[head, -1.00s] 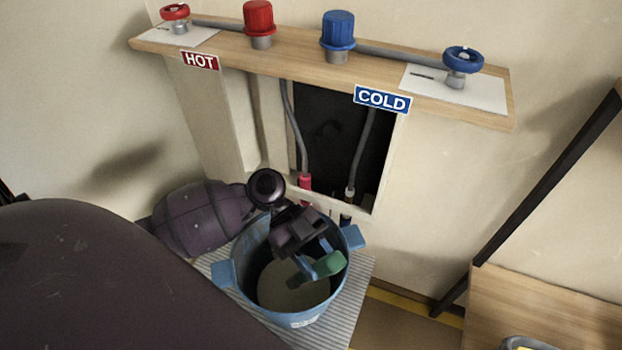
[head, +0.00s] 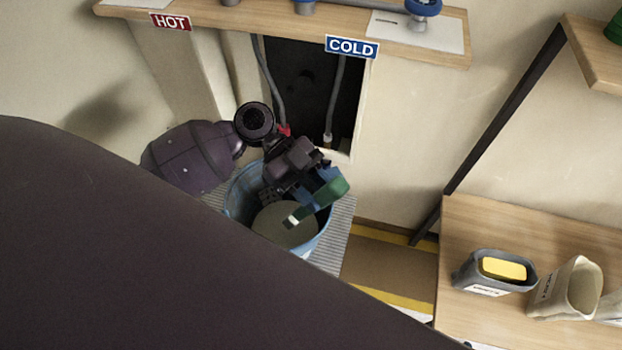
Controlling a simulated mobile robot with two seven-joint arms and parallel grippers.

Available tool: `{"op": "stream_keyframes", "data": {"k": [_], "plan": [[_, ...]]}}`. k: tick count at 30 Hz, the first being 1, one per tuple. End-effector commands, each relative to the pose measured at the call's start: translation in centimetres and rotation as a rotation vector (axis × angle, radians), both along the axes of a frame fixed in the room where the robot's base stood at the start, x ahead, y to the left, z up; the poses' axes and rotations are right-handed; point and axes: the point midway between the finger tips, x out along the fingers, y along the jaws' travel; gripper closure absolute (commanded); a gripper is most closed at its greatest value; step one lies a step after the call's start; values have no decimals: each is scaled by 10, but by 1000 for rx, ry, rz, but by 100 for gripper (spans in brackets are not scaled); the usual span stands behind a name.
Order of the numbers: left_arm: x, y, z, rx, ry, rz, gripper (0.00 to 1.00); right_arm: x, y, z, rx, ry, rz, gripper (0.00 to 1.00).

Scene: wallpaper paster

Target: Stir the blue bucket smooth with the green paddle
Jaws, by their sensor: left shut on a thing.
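The blue bucket (head: 238,197) stands on a ribbed grey board below the wall opening, with a smooth-looking greyish-beige mix (head: 275,222) inside. My left gripper (head: 307,187) is over the bucket's right part, shut on the green paddle (head: 328,199). The paddle lies tilted across the bucket's upper right, its pale end (head: 292,221) toward the mix. I cannot tell whether that end touches the mix. My dark arm hides the bucket's lower left. My right gripper is not in view.
A wooden shelf (head: 255,18) with HOT and COLD signs runs above the bucket. At right, a wooden table (head: 470,225) holds a grey tub (head: 470,272) with a yellow block and an open beige bag (head: 562,290). A dark slanted brace (head: 505,105) rises beside it.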

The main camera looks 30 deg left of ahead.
Motion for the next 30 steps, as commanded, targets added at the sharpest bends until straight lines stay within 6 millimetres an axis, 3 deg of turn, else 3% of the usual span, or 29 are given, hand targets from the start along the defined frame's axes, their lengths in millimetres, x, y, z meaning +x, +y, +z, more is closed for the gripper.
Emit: {"op": "stream_keyframes", "data": {"k": [30], "plan": [[-8,-30,80,-1,-6,-1,94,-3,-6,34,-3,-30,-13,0]]}}
